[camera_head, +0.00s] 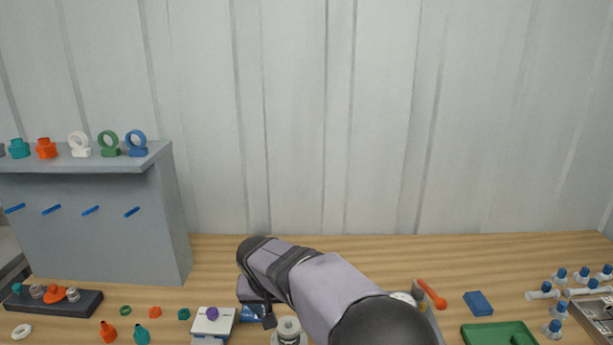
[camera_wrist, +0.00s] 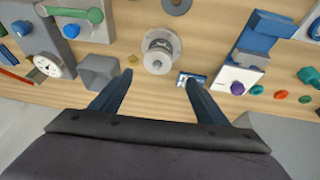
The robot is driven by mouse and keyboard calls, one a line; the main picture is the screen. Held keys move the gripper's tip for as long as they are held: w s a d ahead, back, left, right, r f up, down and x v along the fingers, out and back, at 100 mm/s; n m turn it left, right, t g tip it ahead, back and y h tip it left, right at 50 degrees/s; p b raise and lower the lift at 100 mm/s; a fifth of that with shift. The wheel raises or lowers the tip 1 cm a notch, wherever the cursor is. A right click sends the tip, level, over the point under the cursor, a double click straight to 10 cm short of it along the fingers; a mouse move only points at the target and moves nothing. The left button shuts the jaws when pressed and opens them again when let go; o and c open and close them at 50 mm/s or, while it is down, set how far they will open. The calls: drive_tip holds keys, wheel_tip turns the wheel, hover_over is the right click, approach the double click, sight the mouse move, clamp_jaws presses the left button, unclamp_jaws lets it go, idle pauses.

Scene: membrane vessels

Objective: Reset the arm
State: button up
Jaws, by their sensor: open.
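My gripper (camera_wrist: 158,79) is open and empty in the wrist view, its two dark blue fingers spread apart above the wooden table. A silver flanged metal vessel (camera_wrist: 158,55) stands just beyond the gap between the fingertips. The vessel also shows at the bottom of the head view (camera_head: 289,330), beside my arm. A small blue card (camera_wrist: 188,79) lies close to the right fingertip. In the head view my arm covers part of the table's middle, and the fingers are mostly hidden.
A white device with a purple knob (camera_head: 212,323) stands left of the vessel. A grey shelf rack (camera_head: 110,225) with rings rises at left, above a dark tray (camera_head: 60,303). At right are a blue block (camera_head: 478,303), a green tray (camera_head: 496,334) and several blue-capped bottles (camera_head: 560,292).

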drive_tip(key=s+f+n+g, duration=0.1)
drive_tip(key=s+f, duration=0.2)
drive_tip(key=s+d+f+n+g, duration=0.1)
drive_tip(key=s+f+n, duration=0.1)
drive_tip(key=s, duration=0.1)
drive_tip(key=s+d+f+n, duration=0.1)
drive_tip(key=s+f+n, duration=0.1)
drive_tip(key=s+f, duration=0.1)
drive_tip(key=shift+s+f+g, duration=0.25)
drive_tip(key=shift+f+g, duration=0.05)
drive_tip(key=shift+g, duration=0.1)
drive_tip(key=s+d+f+m+g, duration=0.2)
drive_tip(key=s+d+m+g, duration=0.1)
drive_tip(key=s+d, duration=1.4)
drive_tip(key=shift+d+r+m+t+y, duration=0.5)
drive_tip(key=shift+d+r+m+t, duration=0.2)
drive_tip(key=shift+d+r+m, duration=0.5)
